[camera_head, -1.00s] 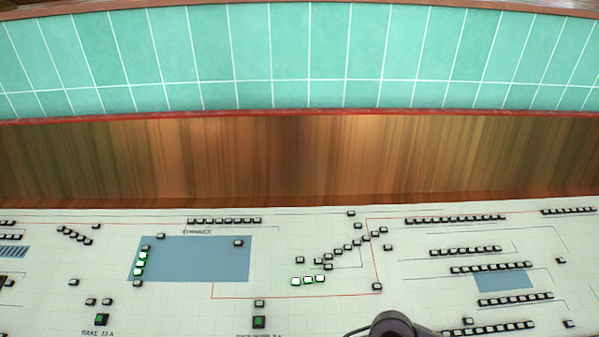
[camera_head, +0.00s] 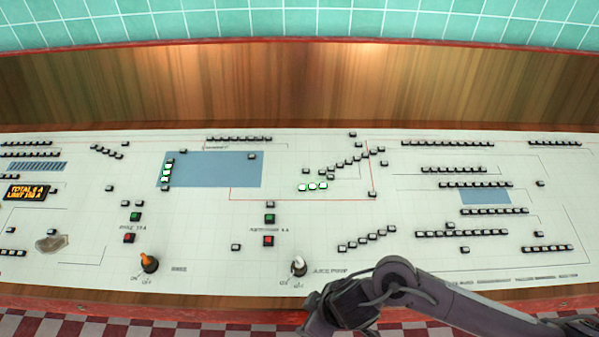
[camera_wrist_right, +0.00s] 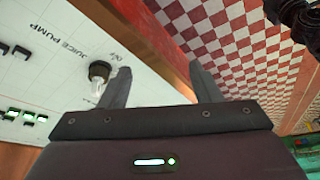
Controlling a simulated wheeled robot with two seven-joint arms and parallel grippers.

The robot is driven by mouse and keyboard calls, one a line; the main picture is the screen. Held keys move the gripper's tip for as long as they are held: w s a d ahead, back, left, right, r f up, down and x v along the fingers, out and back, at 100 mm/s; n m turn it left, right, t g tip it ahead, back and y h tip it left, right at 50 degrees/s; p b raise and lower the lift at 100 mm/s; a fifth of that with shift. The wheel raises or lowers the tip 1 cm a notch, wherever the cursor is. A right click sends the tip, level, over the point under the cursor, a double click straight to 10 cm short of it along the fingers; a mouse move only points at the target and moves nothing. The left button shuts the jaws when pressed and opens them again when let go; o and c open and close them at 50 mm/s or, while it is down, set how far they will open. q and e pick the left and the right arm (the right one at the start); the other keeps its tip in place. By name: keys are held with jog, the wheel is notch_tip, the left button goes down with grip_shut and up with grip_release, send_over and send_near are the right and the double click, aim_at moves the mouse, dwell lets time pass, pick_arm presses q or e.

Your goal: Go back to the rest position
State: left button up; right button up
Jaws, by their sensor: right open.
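My right gripper (camera_wrist_right: 162,82) is open, with its two fingers apart and nothing between them in the right wrist view. In the head view my right arm comes in from the lower right, and its dark wrist end (camera_head: 340,306) is over the panel's front edge. The white juice pump knob (camera_head: 299,265) is on the control panel (camera_head: 330,222), up and left of that wrist. In the right wrist view the same knob (camera_wrist_right: 100,72) is just left of the left finger, apparently apart from it. My left gripper is not in view.
An orange-topped knob (camera_head: 149,262) stands on the panel's left part. Green buttons (camera_head: 135,217), red buttons (camera_head: 129,238) and a lit orange display (camera_head: 27,192) are also there. A wooden front edge (camera_head: 200,300) borders the panel, above a red-and-white checkered floor (camera_wrist_right: 228,38).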

jog(key=w+a+r+m+t+y, duration=0.1)
jog(key=w+a+r+t+y, duration=0.1)
jog(key=a+r, duration=0.45)
jog(key=w+d+r+m+t+h, duration=0.1)
jog(key=w+d+r+m+t, duration=0.15)
jog(key=d+r, duration=0.2)
jog(key=s+d+f+m+g+h, duration=0.1)
jog(key=s+d+m+g+h, duration=0.15)
jog(key=d, duration=0.65)
jog(key=s+d+f+m+g+h, duration=0.15)
jog(key=s+d+m, duration=0.25)
jog(key=d, duration=0.6)
jog(key=s+f+b, duration=0.3)
jog(key=f+b, duration=0.3)
jog(key=f, duration=3.1)
pick_arm(q)
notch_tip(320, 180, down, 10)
jog(key=b, duration=0.4)
pick_arm(e)
jog(key=s+d+f+g+h, duration=0.1)
jog(key=s+d+f+g, duration=0.1)
jog(key=s+f, duration=1.7)
jog(key=shift+d+f, duration=0.4)
jog(key=shift+d, duration=0.25)
